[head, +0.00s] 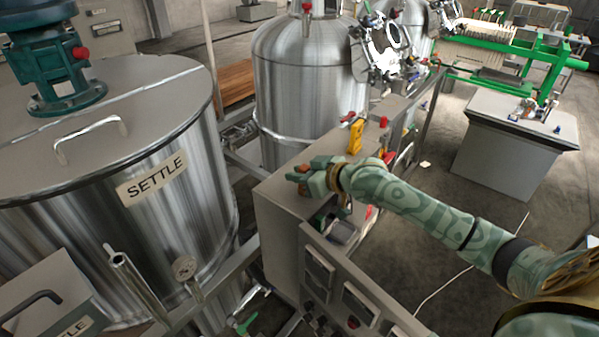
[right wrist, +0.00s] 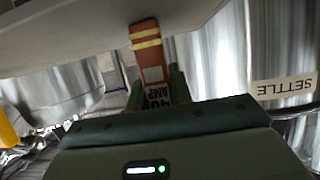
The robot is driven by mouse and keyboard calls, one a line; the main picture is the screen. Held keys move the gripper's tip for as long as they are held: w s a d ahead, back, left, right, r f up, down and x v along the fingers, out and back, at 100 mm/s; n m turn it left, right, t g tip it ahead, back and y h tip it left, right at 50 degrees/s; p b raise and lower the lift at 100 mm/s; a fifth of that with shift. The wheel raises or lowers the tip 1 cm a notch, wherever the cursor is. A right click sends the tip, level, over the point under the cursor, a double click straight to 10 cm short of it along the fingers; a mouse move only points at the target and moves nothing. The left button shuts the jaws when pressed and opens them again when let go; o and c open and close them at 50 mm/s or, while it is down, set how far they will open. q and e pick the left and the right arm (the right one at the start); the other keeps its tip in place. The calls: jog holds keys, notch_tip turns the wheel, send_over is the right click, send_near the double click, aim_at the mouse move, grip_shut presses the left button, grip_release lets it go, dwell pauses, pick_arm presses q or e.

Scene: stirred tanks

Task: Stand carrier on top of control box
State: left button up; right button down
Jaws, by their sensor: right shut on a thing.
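The carrier (right wrist: 152,62) is an orange-brown piece with yellow bands and a "40 AMP" label in the right wrist view. My right gripper (right wrist: 163,92) is shut on it. In the head view the right gripper (head: 299,175) is over the top of the grey control box (head: 276,195), near its left end. Only a small brownish bit of the carrier shows there, between the fingers. The box top (right wrist: 70,35) appears inverted in the wrist view, close to the carrier's banded end; I cannot tell if they touch. My left gripper is out of view.
A yellow part (head: 355,137) and a red knob (head: 383,122) stand farther along the box. The SETTLE tank (head: 165,150) is close on the left, another steel tank (head: 300,80) behind. A grey pedestal (head: 505,145) stands right, with open floor between.

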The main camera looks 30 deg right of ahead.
jog(key=c, duration=1.3)
grip_release()
jog(key=shift+f, duration=0.1)
jog(key=shift+o, duration=0.2)
jog(key=v, duration=1.2)
jog(key=shift+b, duration=0.35)
